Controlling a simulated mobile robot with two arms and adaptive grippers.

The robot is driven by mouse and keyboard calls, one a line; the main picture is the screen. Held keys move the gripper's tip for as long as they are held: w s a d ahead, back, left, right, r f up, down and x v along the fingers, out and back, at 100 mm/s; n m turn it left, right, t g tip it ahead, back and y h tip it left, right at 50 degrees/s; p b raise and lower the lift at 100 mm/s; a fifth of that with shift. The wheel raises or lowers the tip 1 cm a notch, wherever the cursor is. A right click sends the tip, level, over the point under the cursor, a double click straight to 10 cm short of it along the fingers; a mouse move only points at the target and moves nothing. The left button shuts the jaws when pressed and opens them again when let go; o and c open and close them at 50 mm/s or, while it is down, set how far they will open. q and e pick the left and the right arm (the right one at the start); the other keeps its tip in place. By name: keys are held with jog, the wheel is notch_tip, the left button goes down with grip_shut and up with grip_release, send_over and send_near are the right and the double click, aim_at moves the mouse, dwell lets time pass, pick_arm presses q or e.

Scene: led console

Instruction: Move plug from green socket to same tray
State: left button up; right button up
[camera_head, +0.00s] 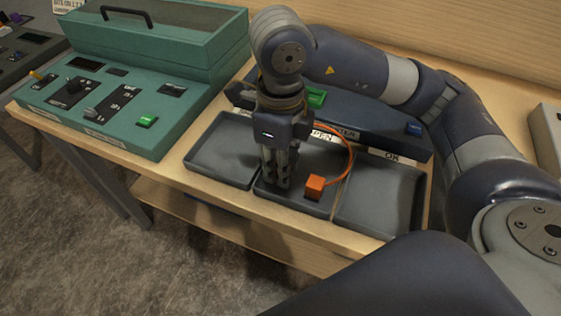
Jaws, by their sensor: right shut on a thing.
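My right gripper (278,178) points down into the middle grey tray (318,208). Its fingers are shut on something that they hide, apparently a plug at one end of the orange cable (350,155). The cable loops from behind the gripper down to an orange block-shaped plug (315,186), which lies in the middle tray just right of the fingers, apart from them. The green socket (316,97) on the dark blue console (365,118) is partly hidden behind my right arm, with no plug visible in it. My left gripper is out of view.
A left tray (215,150) and a right tray (380,205) flank the middle one; both look empty. A blue socket (413,128) sits at the console's right. A teal control console (150,75) stands at the left. The wooden table edge runs in front of the trays.

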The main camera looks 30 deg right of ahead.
jog(key=shift+f, duration=0.15)
jog(key=shift+f+b, duration=0.2)
jog(key=shift+b, duration=0.25)
jog(key=shift+f+b, duration=0.1)
jog(key=shift+b, duration=0.2)
dwell(0.6)
jog(key=o, duration=1.1)
jog(key=shift+o, duration=0.4)
jog(key=o, duration=0.5)
